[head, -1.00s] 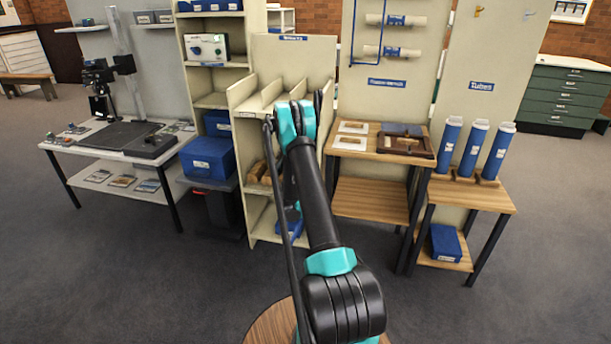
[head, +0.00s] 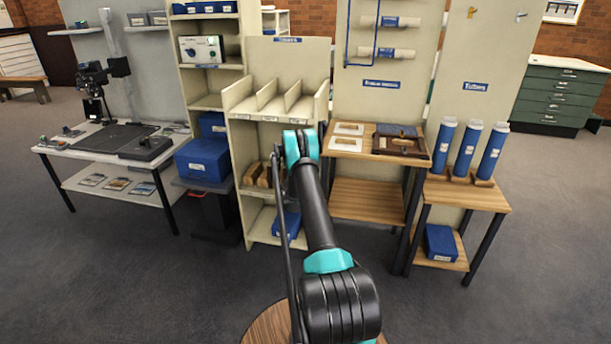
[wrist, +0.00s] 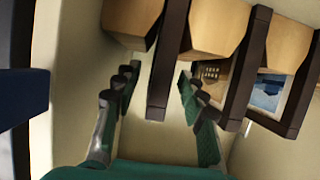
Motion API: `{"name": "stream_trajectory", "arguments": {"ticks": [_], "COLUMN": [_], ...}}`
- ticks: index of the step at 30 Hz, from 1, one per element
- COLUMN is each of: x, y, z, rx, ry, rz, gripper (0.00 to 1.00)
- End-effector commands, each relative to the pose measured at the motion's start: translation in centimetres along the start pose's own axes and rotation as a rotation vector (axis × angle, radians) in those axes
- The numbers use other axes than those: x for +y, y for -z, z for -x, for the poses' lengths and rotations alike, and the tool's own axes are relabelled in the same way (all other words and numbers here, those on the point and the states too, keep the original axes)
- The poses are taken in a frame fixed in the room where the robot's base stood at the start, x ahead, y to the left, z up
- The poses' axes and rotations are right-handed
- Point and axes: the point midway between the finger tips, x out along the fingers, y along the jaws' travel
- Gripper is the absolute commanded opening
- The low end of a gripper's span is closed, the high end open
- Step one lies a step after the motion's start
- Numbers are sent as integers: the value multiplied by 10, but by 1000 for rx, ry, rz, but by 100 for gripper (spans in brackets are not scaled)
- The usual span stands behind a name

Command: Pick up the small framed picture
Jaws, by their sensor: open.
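In the wrist view, a small picture with a blue and white image (wrist: 268,92) shows at the right between dark upright bars. It looks like a framed picture, but its edges are partly hidden. My gripper (wrist: 158,78) is open, its green-padded fingers apart and nothing clearly held between them. A dark bar stands between the fingers in the picture, and the blue picture lies to the right of the right finger. In the head view my gripper is hidden behind my arm, in front of the cream shelf unit (head: 285,60).
Tan blocks with dark bars (wrist: 215,35) crowd the top of the wrist view. The head view shows brown items (head: 252,174) on a shelf, two white-framed pieces (head: 348,129) and a brown tray (head: 408,148) on the wooden table, and blue tubes (head: 466,150).

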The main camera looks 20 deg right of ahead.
Motion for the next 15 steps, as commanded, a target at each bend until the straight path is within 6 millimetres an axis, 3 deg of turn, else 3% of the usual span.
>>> {"name": "stream_trajectory", "arguments": {"ticks": [6, 15], "x": [0, 0], "y": [-1, -1], "z": [-29, -34], "rx": [0, 0], "ry": [0, 0], "rz": [0, 0], "gripper": [41, 41]}}
